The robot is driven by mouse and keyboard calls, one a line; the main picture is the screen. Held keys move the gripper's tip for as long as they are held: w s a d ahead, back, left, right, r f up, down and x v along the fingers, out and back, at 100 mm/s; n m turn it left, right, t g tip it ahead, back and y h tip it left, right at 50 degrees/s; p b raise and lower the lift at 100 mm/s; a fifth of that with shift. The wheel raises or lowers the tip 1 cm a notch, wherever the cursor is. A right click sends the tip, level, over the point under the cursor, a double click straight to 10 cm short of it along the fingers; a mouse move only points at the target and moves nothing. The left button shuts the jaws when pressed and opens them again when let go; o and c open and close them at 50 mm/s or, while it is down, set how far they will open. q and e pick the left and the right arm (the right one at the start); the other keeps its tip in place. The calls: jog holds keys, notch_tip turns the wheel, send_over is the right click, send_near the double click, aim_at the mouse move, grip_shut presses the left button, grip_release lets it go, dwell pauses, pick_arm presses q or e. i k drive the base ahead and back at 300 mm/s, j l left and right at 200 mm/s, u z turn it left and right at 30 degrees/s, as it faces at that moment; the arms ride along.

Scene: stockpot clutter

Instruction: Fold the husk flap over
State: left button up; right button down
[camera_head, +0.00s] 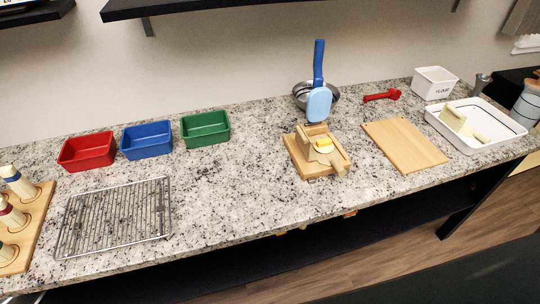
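A pale tan husk (336,159) lies on a small wooden board or tray (303,165) near the middle of the counter. A yellow piece (324,146) rests on the husk, with a pale part beside it. One husk end reaches toward the tray's front right edge; I cannot tell exactly how the flap lies. More pale husk-like pieces (453,118) lie in a white rectangular tray (499,139) at the right. Neither of my grippers is in view.
A blue-handled utensil (319,88) stands by a metal bowl (336,98) behind the small tray. A cutting board (405,146), red scoop (382,96) and flour bin (434,84) are right. Red (87,151), blue (147,140) and green (206,128) bins and a wire rack (115,217) are left.

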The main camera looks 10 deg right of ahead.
aim_at(305, 143)
jog(key=k+j+u, duration=0.3)
jog(key=j, duration=0.35)
jog(key=k+j+u, duration=0.15)
jog(key=j, duration=0.25)
jog(key=k+j+u, duration=0.1)
jog(key=k+j, duration=0.15)
jog(key=j, duration=0.1)
